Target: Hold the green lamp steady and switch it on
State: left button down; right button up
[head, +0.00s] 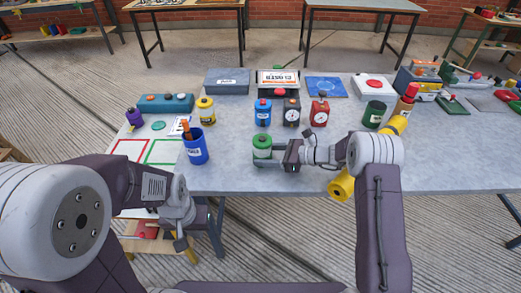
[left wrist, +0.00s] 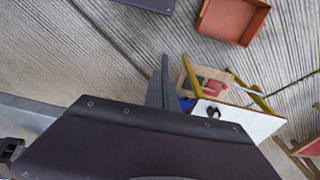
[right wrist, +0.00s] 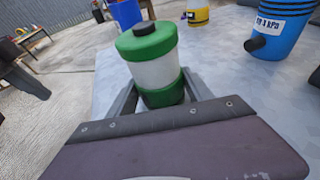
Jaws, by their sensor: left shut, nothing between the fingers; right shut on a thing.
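The green lamp (head: 262,147) stands upright near the front edge of the grey table. In the right wrist view the lamp (right wrist: 153,72) shows a green cap, a whitish middle, a green base and a black button (right wrist: 144,28) on top. My right gripper (head: 272,158) comes from the right and is shut on the lamp's lower part; its fingers (right wrist: 160,97) lie on both sides of the base. My left gripper (head: 182,238) is shut and empty, low in front of the table and left of the lamp. It points at the floor area in the left wrist view (left wrist: 160,80).
A blue cup (head: 195,150) stands left of the lamp. A yellow canister (head: 206,110), a blue one (head: 262,113), a dark gauge box (head: 291,112) and a red one (head: 319,112) stand behind it. A low wooden stool (head: 147,243) is near my left gripper.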

pick_arm(q)
jog(key=w+r+n+t, duration=0.3)
jog(key=w+r+n, duration=0.25)
jog(key=w, duration=0.55)
notch_tip(320, 180, up, 17)
jog(key=t+h, duration=0.3)
jog(key=t, duration=0.2)
send_over(261, 140)
jog(key=shift+m, duration=0.25)
jog(key=shift+f, duration=4.4)
jog(key=shift+f, duration=0.1)
